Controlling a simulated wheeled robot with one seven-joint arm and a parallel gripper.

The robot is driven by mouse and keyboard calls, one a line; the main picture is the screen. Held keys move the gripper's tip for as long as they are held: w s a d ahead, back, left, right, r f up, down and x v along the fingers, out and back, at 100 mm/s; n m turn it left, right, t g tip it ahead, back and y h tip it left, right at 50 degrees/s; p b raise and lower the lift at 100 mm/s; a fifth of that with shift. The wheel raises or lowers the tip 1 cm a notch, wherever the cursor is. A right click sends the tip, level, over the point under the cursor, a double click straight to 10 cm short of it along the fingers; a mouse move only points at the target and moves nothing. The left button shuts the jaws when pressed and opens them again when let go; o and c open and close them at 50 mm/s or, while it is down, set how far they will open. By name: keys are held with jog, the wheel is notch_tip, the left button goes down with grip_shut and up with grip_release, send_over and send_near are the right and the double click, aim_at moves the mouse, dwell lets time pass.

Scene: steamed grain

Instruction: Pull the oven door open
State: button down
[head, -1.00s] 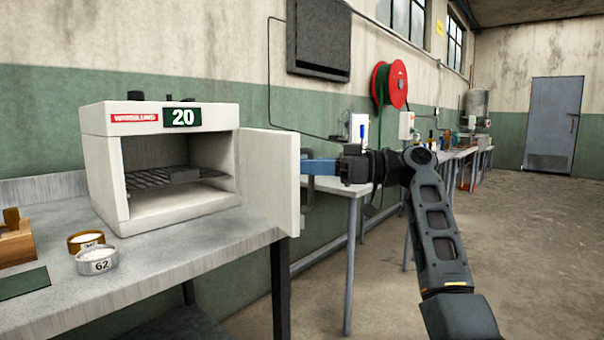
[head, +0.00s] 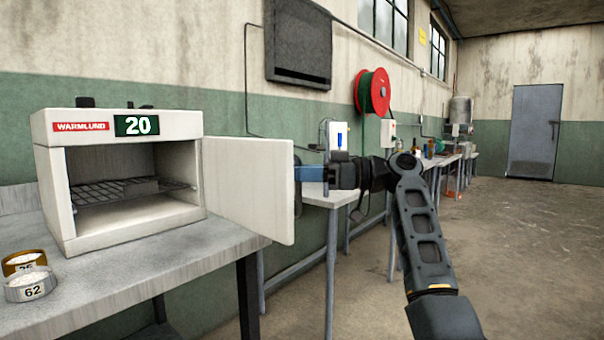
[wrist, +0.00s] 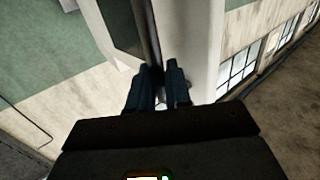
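The white oven (head: 122,125) stands on the bench at left, with its door (head: 248,190) swung wide open to the right. Its inside shows a wire rack (head: 112,192) with a flat grey block on it. My gripper (head: 300,174) is at the door's outer side, by its free edge; the fingertips are partly hidden by the door. In the wrist view the dark bar handle (wrist: 147,38) runs between the two blue fingers of my gripper (wrist: 158,72), which are shut on it.
Two small round tins, one labelled 62 (head: 32,285), sit at the front left of the bench (head: 150,275). Another table (head: 330,198) stands behind the door and my gripper. A red hose reel (head: 373,92) hangs on the wall. The floor at right is clear.

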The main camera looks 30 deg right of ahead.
jog(key=c, duration=1.2)
grip_release()
jog(key=shift+w+a, duration=0.25)
jog(key=shift+a, duration=0.1)
jog(key=shift+p+v, duration=0.35)
jog(key=shift+v, duration=3.6)
